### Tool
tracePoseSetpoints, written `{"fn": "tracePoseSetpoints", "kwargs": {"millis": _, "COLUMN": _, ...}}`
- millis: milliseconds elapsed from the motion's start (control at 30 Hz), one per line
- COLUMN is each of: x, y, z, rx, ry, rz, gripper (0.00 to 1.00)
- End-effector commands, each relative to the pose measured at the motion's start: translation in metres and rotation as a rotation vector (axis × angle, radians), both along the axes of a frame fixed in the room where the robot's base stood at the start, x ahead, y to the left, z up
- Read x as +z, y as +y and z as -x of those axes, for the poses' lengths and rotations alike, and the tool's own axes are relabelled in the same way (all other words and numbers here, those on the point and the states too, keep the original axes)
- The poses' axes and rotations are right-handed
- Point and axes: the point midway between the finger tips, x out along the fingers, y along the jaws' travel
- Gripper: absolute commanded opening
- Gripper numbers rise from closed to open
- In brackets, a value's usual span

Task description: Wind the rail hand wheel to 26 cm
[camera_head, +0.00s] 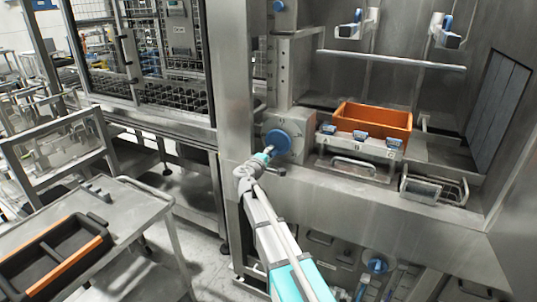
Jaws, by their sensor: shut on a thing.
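The blue hand wheel (278,142) sits on a grey block at the foot of the upright scale rail (284,75). My gripper (266,153) reaches up from below and is shut at the wheel's lower left edge. The gripper is small here and partly hides what lies between its fingers. The marks on the rail are too small to read.
An orange bin (372,120) stands right of the wheel, behind blue-topped clips (360,138) and a handled drawer (352,168). A wire basket (434,188) is further right. A cart (125,205) with a black and orange tray stands at left.

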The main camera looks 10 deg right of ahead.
Motion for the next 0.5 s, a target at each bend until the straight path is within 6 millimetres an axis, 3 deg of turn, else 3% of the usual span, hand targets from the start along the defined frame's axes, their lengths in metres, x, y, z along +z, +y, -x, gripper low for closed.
{"fn": "tracePoseSetpoints", "kwargs": {"millis": 500, "x": 0.0027, "y": -0.0041, "z": 0.0033, "rx": -0.008, "ry": 0.0, "rz": 0.01, "gripper": 0.11}}
